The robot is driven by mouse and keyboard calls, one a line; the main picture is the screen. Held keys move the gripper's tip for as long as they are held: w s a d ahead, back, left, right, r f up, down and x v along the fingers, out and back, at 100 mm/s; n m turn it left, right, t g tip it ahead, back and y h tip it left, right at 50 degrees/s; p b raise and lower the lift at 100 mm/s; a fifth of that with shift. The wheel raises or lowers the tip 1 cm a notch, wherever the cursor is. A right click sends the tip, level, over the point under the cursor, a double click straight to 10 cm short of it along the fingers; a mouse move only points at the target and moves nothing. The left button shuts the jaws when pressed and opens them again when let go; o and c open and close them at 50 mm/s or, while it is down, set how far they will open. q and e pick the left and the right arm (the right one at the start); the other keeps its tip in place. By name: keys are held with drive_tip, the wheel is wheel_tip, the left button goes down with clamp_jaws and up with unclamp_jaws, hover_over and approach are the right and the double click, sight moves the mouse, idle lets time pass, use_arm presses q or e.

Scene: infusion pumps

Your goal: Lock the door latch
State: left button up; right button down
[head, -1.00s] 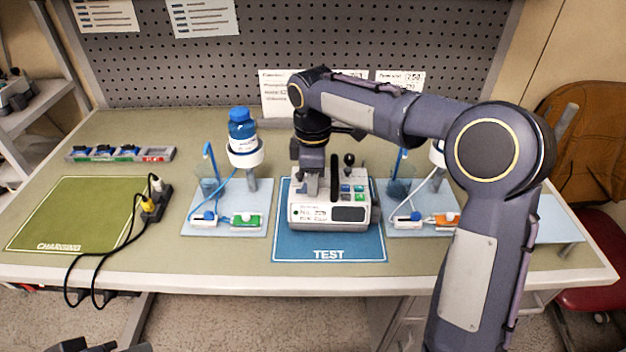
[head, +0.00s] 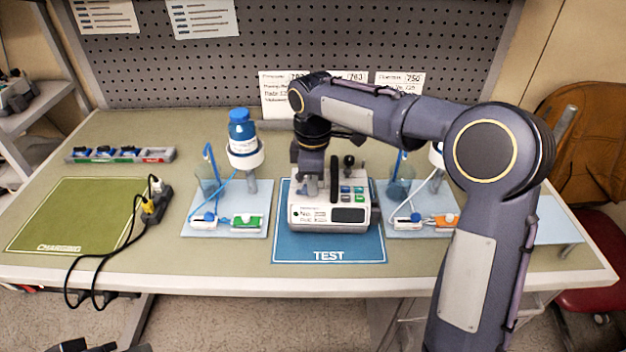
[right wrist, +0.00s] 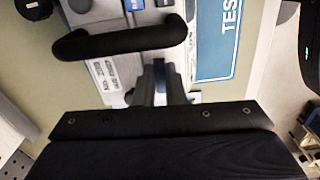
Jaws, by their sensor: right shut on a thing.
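The infusion pump (head: 330,214) stands on the blue TEST mat (head: 328,256), with a dark screen, coloured keys and a black upright handle (head: 334,178). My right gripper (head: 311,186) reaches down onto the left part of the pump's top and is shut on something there. In the right wrist view the handle (right wrist: 120,36) shows beside the gripper, and the fingers (right wrist: 160,80) point down at the pump's edge. I cannot make out the door latch; the fingers and wrist hide that spot. My left gripper is not clearly in view.
Trays with bottles and tubing stand left (head: 253,190) and right (head: 420,185) of the pump. A green CHARGING mat (head: 75,215) and a power strip (head: 157,203) are at the left. A pegboard (head: 290,50) closes off the back.

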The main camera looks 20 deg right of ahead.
drive_tip(key=m+p, duration=0.1)
drive_tip(key=m, duration=0.2)
drive_tip(key=shift+a+r+m+p, duration=0.1)
drive_tip(key=shift+r+m+p, duration=0.05)
drive_tip(key=shift+m+p, duration=0.2)
drive_tip(key=m+p, duration=0.1)
drive_tip(key=m, duration=0.3)
drive_tip(key=shift+s+m, duration=0.1)
drive_tip(key=shift+m, duration=0.15)
drive_tip(key=m+p, duration=0.1)
drive_tip(key=m, duration=0.3)
drive_tip(key=shift+a+m, duration=0.1)
drive_tip(key=shift+m, duration=0.2)
drive_tip(key=m+p, duration=0.1)
drive_tip(key=m, duration=0.3)
drive_tip(key=shift+m, duration=0.3)
drive_tip(key=c, duration=1.5)
unclamp_jaws()
